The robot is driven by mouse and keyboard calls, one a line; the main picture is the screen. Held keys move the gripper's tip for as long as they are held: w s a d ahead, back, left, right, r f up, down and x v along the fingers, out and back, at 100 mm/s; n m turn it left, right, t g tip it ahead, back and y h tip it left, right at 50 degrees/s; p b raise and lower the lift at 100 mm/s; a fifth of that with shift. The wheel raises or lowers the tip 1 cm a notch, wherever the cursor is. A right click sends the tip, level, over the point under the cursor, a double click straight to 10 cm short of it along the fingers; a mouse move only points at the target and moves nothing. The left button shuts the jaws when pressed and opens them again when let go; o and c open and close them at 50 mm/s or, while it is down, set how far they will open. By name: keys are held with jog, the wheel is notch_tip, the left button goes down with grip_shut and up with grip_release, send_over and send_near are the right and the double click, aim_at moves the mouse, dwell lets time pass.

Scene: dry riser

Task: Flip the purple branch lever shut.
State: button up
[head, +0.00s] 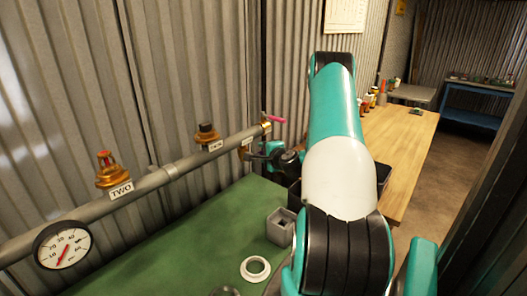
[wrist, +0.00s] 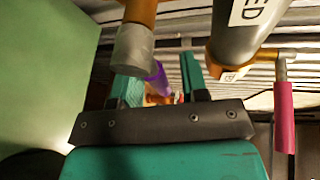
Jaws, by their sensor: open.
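The purple branch lever (wrist: 157,77) shows in the wrist view, partly hidden behind a grey cylindrical fitting (wrist: 133,50) and the gripper body. My gripper (wrist: 161,80) is open, its two teal fingers to the left and right of the purple lever in the picture. I cannot tell whether either finger touches it. In the head view my gripper (head: 263,151) is at the far end of the pipe (head: 160,178), beside the wall, and the purple lever cannot be made out there.
A pink lever (wrist: 284,115) hangs on the right in the wrist view; it also shows at the pipe's end (head: 276,119). A red-topped valve (head: 108,168), a black-knobbed valve (head: 207,136) and a gauge (head: 62,246) line the pipe.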

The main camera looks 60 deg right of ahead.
jog(key=shift+s+d, duration=0.1)
jog(key=shift+c, duration=0.3)
grip_shut()
jog(key=shift+f+b, duration=0.15)
jog(key=shift+b, duration=0.85)
jog(key=shift+n+h+b, duration=0.3)
jog(key=shift+n+b, duration=0.1)
jog(key=shift+b, duration=0.2)
jog(key=shift+r+t+b, duration=0.3)
jog(key=shift+r+b, duration=0.1)
jog(key=shift+b, duration=0.4)
jog(key=shift+r+n, duration=0.25)
jog(key=shift+n, duration=0.05)
